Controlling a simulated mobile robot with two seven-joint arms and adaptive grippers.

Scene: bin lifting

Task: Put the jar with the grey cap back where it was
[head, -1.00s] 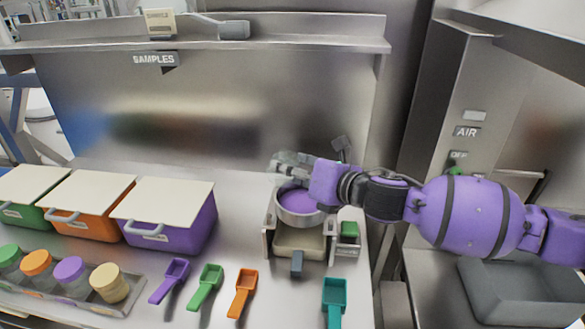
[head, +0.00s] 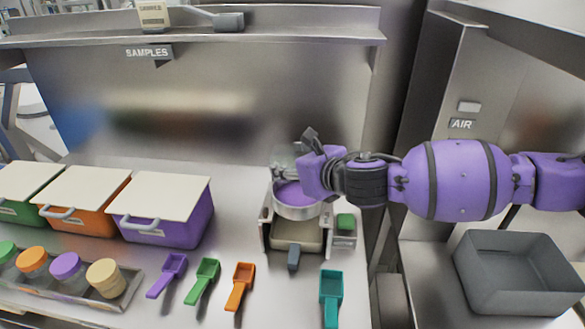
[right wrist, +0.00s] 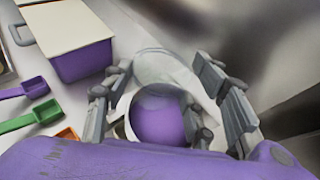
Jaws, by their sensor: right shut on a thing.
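My right gripper (head: 285,160) reaches in from the right, just above the purple-filled metal pan (head: 297,212). It is shut on a pale, partly see-through jar (head: 282,153), mostly hidden behind the gripper. In the right wrist view my right gripper (right wrist: 160,105) has its grey fingers either side of a clear rounded shape, with purple showing in or through it. I cannot make out the jar's cap clearly. A grey tray (head: 122,299) at the front left holds jars with green, orange, purple and cream caps. My left gripper is out of view.
Lidded green, orange and purple bins stand at the left, the purple bin (head: 178,228) nearest. Purple, green, orange and teal scoops lie in front; the teal scoop (head: 331,290) is rightmost. A grey open bin (head: 520,300) sits at the right. Bare counter lies between purple bin and pan.

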